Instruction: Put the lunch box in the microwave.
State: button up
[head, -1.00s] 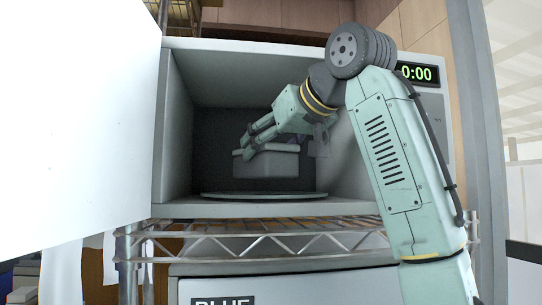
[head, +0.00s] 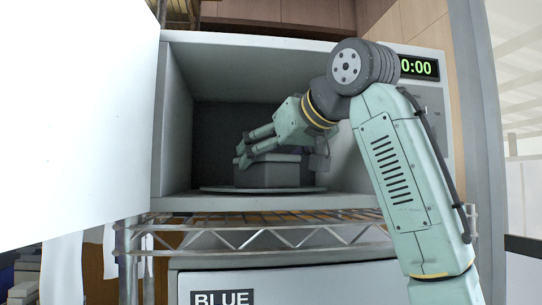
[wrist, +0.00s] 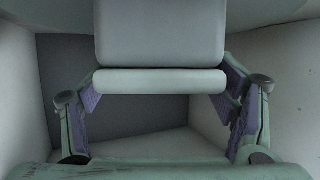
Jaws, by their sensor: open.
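The grey lunch box (head: 270,174) sits level on the round turntable (head: 212,190) inside the microwave (head: 262,42). My gripper (head: 241,155) is inside the cavity, just above and at the box's top. Its fingers are open and point left and slightly down. In the wrist view the box (wrist: 160,35) fills the top middle between the two spread fingers, with gaps visible on both sides. The far side of the box is hidden in the head view.
The white microwave door (head: 80,110) stands wide open at the left. The cavity walls are close around my gripper. A wire shelf (head: 290,238) runs below the microwave, with a box labelled BLUE (head: 330,288) under it.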

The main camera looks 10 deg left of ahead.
jog(key=shift+r, duration=0.2)
jog(key=b+v, duration=0.1)
jog(key=v, duration=1.1)
dwell(0.3)
